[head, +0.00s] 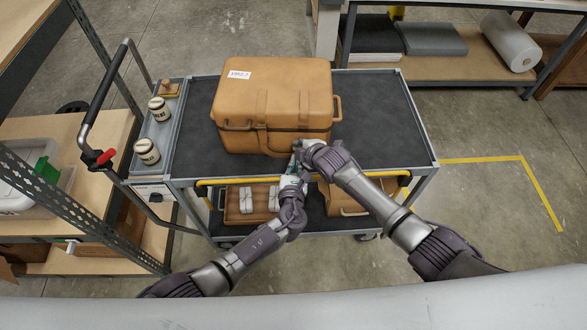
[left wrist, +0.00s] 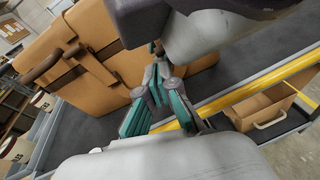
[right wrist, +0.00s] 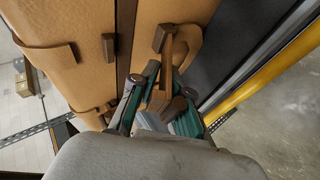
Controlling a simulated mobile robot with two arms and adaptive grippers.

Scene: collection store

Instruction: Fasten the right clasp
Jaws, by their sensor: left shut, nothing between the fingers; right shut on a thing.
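A tan case (head: 270,95) with a closed lid stands on the cart's top deck, its front toward me. In the right wrist view, a brown clasp strap (right wrist: 166,62) hangs from a small block on the case front. My right gripper (head: 297,150) is at the case's lower front right. Its fingers (right wrist: 155,95) are shut on the clasp and partly hide it. My left gripper (head: 292,178) is just below and in front of it, shut and empty. In the left wrist view its green-padded fingers (left wrist: 155,95) point toward the case, close to my right gripper.
The cart's dark top deck (head: 385,120) is clear right of the case. A yellow rail (head: 225,181) runs along its front edge. Two labelled jars (head: 147,151) stand on the left side tray. Below, the lower shelf holds a box (head: 238,207) with white packets.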

